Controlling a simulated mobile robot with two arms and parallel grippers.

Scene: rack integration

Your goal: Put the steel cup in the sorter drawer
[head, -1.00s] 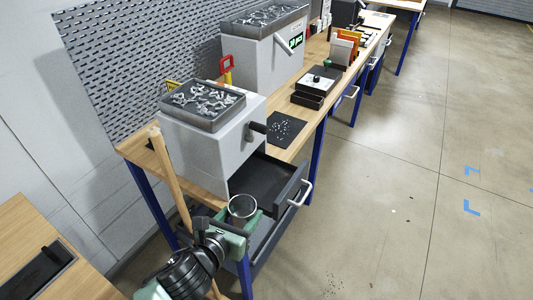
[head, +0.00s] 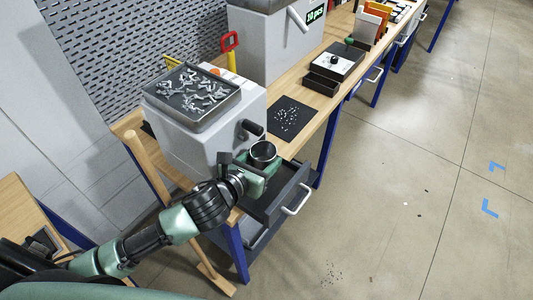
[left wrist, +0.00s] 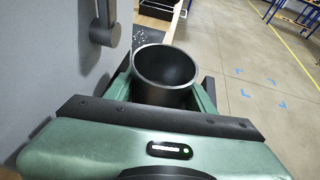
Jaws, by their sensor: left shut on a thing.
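The steel cup (head: 263,151) is upright in my left gripper (head: 262,168), which is shut on it. In the left wrist view the cup (left wrist: 165,72) shows its open rim and dark, empty-looking inside, between the green fingers of the gripper (left wrist: 163,88). The open sorter drawer (head: 291,184) sticks out from the bench below the grey sorter machine (head: 185,137). In the head view the cup and gripper are above the drawer's inner part, and hide some of it. The gap in height between cup and drawer is hard to tell. My right gripper is not in view.
The sorter has a tray of metal parts (head: 191,92) on top and a dark handle (head: 250,129) close to the cup. A black mat (head: 288,117) with small bits lies on the bench. A wooden post (head: 150,165) stands near my left arm.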

